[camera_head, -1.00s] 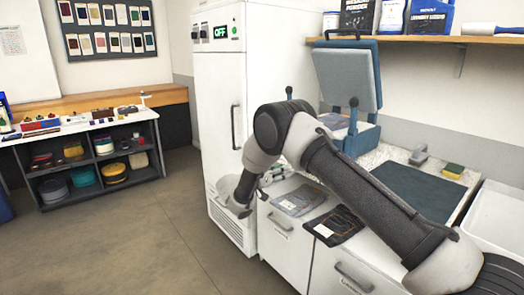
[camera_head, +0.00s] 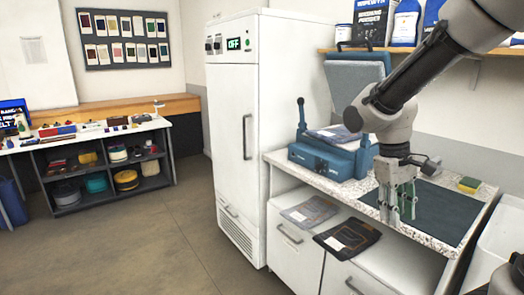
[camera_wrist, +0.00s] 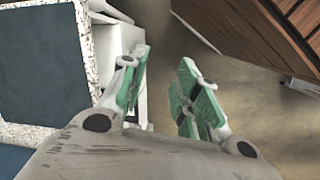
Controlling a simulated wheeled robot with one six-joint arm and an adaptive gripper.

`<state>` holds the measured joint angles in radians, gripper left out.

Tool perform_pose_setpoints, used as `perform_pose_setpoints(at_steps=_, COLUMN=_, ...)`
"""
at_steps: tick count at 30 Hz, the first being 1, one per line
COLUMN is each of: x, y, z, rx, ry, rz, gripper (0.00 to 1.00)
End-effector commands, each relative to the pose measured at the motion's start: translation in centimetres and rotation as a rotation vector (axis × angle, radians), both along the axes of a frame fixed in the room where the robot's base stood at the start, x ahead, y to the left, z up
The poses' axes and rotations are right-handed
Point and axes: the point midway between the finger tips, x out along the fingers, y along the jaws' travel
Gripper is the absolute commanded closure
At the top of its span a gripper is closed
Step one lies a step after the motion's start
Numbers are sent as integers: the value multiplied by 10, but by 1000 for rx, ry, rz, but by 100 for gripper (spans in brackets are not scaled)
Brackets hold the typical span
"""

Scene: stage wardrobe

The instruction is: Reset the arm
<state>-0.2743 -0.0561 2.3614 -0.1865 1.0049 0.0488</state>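My gripper (camera_head: 398,208) hangs fingers-down in front of the speckled counter (camera_head: 440,240), before the dark mat (camera_head: 445,212). In the wrist view my gripper (camera_wrist: 162,92) has its two green-padded fingers apart, with nothing between them. Its fingers appear over the counter's edge and the floor there. My arm comes in from the upper right in the head view and bends down to the gripper.
A blue press (camera_head: 335,155) with raised lid stands on the counter, folded cloth on it. Folded pieces (camera_head: 347,236) lie on the lower cabinet. A tall white cabinet (camera_head: 235,130) stands left. The floor (camera_head: 160,240) is clear.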

Motion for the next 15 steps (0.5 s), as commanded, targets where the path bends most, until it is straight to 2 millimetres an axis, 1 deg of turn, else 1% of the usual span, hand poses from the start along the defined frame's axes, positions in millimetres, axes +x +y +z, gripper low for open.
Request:
perform_pose_setpoints(at_steps=1, x=-17, y=-5, z=11, rx=48, ry=-47, rz=-27, gripper=69)
perform_pose_setpoints(at_steps=3, x=-38, y=-9, z=22, rx=112, ry=-109, rz=-72, gripper=69)
perform_pose_setpoints(at_steps=6, x=-67, y=-15, z=37, rx=183, ry=-209, rz=-156, gripper=69)
perform_pose_setpoints(at_steps=9, x=-89, y=-23, z=50, rx=224, ry=-304, rz=-217, gripper=69)
perform_pose_setpoints(at_steps=12, x=-101, y=-33, z=66, rx=236, ry=-398, rz=-251, gripper=69)
perform_pose_setpoints(at_steps=15, x=-107, y=-40, z=81, rx=243, ry=-474, rz=-276, gripper=69)
